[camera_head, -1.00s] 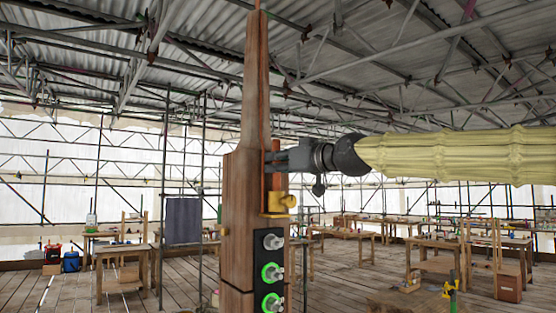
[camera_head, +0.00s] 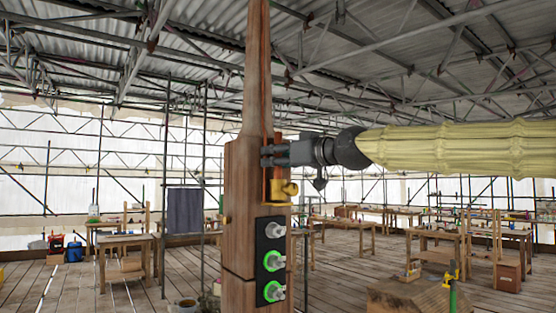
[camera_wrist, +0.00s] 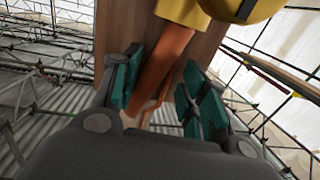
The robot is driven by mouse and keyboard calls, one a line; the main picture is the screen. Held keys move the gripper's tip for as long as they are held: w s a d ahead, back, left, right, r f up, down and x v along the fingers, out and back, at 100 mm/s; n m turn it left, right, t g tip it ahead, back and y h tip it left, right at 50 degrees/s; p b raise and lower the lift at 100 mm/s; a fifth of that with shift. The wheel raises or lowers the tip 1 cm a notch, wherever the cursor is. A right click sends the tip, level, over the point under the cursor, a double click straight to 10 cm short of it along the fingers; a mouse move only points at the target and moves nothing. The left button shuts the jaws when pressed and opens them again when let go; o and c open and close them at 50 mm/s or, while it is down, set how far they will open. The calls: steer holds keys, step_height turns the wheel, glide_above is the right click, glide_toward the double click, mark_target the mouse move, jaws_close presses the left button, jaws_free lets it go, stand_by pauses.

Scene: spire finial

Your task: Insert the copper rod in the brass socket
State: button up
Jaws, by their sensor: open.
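The copper rod (camera_head: 276,179) stands upright against the wooden spire post, with its lower end at the brass socket (camera_head: 279,200). It also shows in the wrist view (camera_wrist: 160,68), running slanted between my fingers to the brass socket (camera_wrist: 183,11) at the top edge. The rod appears to enter the socket; the depth is hidden. My gripper (camera_head: 268,156) reaches in from the right just above the socket. In the wrist view my gripper (camera_wrist: 160,88) is open, its teal pads either side of the rod, with a visible gap on the right.
The wooden post (camera_head: 243,195) rises in front of me and narrows upward. A black panel (camera_head: 270,262) with several round fittings, some ringed green, is below the socket. A wooden block (camera_head: 415,298) is at the lower right. Workbenches (camera_head: 125,242) stand farther back.

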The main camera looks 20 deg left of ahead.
steer(key=shift+w+d, duration=0.15)
steer(key=shift+d, duration=0.05)
steer(key=v, duration=1.2)
steer(key=shift+a, duration=0.2)
